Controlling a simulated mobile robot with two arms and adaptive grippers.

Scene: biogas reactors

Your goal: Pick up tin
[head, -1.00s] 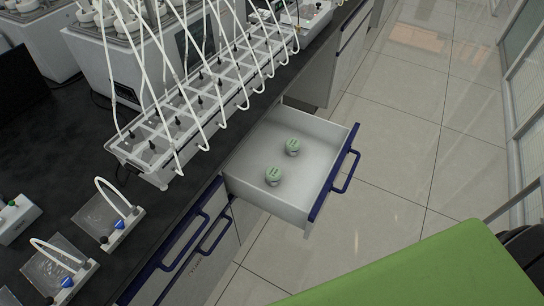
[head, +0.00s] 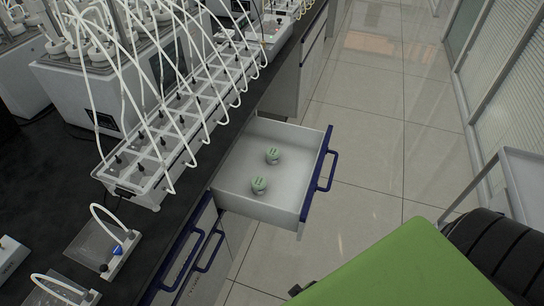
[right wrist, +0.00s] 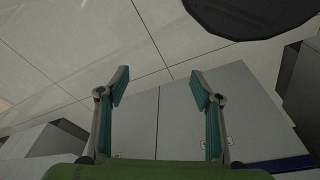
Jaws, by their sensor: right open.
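Two small round tins with green-and-white tops stand in an open white drawer (head: 235,186). One tin (head: 272,155) is towards the back of the picture and the other tin (head: 259,185) is nearer the front. They are apart from each other. My right gripper (right wrist: 158,88) is open and empty in the right wrist view, with teal finger pads spread wide. That view shows floor and grey cabinet fronts, and no tin. My left gripper does not show in the head view.
The drawer has a dark blue front edge and handle (head: 329,172) and juts out from the black bench (head: 150,225). A rack of clear bottles with white tubes (head: 165,150) stands on the bench above it. Tiled floor (head: 370,130) is clear to the right. A grey cart (head: 520,170) stands far right.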

